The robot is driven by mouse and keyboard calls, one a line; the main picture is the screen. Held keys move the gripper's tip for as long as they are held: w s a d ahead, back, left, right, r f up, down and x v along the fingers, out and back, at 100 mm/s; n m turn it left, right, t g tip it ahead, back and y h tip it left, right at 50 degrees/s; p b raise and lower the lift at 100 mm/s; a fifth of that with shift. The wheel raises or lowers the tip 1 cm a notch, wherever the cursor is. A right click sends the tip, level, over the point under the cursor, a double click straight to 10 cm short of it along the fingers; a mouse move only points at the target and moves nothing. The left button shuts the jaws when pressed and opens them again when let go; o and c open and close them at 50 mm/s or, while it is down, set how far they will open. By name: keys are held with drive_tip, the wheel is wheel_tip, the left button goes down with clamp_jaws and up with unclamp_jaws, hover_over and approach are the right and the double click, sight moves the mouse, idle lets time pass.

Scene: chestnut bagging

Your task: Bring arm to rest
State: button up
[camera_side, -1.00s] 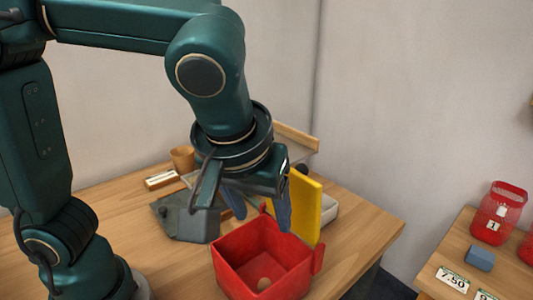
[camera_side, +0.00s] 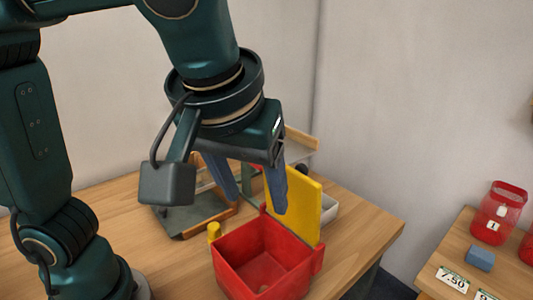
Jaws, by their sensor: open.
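My gripper (camera_side: 254,202) hangs above and behind the red box, its two blue-grey fingers apart with nothing visible between them. The red open box (camera_side: 270,244) stands on the wooden table (camera_side: 350,235). A yellow panel (camera_side: 293,203) stands upright behind the box and beside the right finger. I see no chestnut inside the box, though its near wall hides part of the floor.
A grey tray with a wooden rim (camera_side: 190,222) lies behind the box to the left, partly hidden by my gripper. A small yellow piece (camera_side: 214,231) is at the box's left corner. A side table at right holds a red net jar (camera_side: 497,214) and blue block (camera_side: 480,258).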

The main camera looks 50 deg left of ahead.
drive_tip(key=s+a+n, duration=0.2)
drive_tip(key=a, duration=0.7)
wheel_tip(320, 180, down, 7)
drive_tip(key=s+m+t+h, duration=0.1)
drive_tip(key=s+m+h, duration=0.1)
drive_tip(key=m, duration=0.5)
drive_tip(key=shift+a+m+t, duration=0.3)
drive_tip(key=shift+a+t, duration=0.1)
